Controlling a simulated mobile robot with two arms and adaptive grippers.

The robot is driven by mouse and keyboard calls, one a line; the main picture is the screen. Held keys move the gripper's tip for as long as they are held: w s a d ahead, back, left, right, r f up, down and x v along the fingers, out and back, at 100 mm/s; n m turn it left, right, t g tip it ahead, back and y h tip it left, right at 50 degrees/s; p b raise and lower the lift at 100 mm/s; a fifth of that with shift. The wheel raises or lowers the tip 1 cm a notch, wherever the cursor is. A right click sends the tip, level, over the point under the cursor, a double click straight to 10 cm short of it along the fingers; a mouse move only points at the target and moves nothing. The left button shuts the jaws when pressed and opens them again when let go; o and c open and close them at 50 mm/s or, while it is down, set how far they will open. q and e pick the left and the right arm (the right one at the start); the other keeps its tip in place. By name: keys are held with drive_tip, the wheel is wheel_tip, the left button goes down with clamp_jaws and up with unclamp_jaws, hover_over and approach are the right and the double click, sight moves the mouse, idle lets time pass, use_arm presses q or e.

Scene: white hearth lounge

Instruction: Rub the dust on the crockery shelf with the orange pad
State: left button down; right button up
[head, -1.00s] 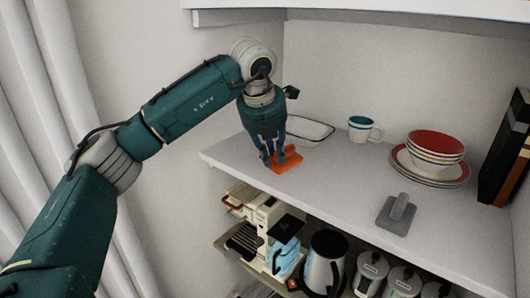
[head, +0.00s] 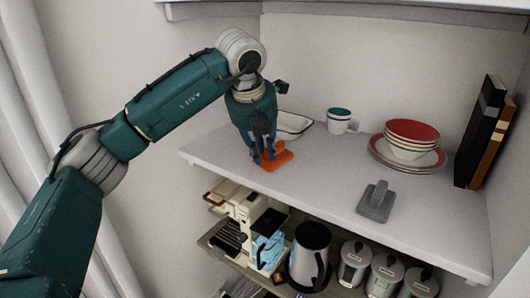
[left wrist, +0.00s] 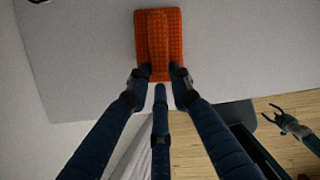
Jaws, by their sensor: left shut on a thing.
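The orange pad (head: 279,158), a flat textured rectangle with a raised grip, is on or just above the crockery shelf (head: 320,182) near its left front. My left gripper (head: 264,163) points down and is shut on the pad's grip. The left wrist view shows the pad (left wrist: 174,45) between and beyond the fingertips (left wrist: 154,75). I cannot make out dust on the pale grey shelf top; any under the pad is hidden. My right gripper (left wrist: 274,120) shows small at the right of the left wrist view, over the wooden floor, with fingers apart.
A white dish (head: 292,125) stands behind my left gripper. A mug (head: 339,121), stacked red-rimmed bowls (head: 411,134) on plates, a grey block with a handle (head: 376,203) and upright books (head: 483,130) stand farther right. Below are a kettle (head: 309,255) and canisters (head: 385,272). The shelf's middle is clear.

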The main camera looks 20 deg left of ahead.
use_arm(q)
drive_tip(key=shift+w+a+f, duration=0.1)
drive_tip(key=shift+w+a, duration=0.05)
drive_tip(key=shift+a, duration=0.7)
drive_tip(key=shift+w+a, duration=0.15)
drive_tip(key=shift+a, duration=0.65)
drive_tip(key=shift+w+a+p, duration=0.25)
drive_tip(key=shift+a, duration=0.75)
drive_tip(key=shift+w+a+p, duration=0.2)
drive_tip(key=shift+a, duration=0.8)
drive_tip(key=shift+w+a+p, duration=0.15)
drive_tip(key=shift+a+p, duration=0.1)
drive_tip(key=shift+a, duration=0.7)
drive_tip(key=shift+w+a+p, duration=0.15)
drive_tip(key=shift+a+p, duration=0.1)
drive_tip(key=shift+a, duration=0.65)
drive_tip(key=shift+w+a+p, duration=0.15)
drive_tip(key=shift+a+p, duration=0.15)
drive_tip(key=shift+a, duration=0.35)
drive_tip(key=shift+w+a+p, duration=0.15)
drive_tip(key=shift+a+p, duration=0.15)
drive_tip(key=shift+a, duration=0.85)
drive_tip(key=shift+d, duration=0.1)
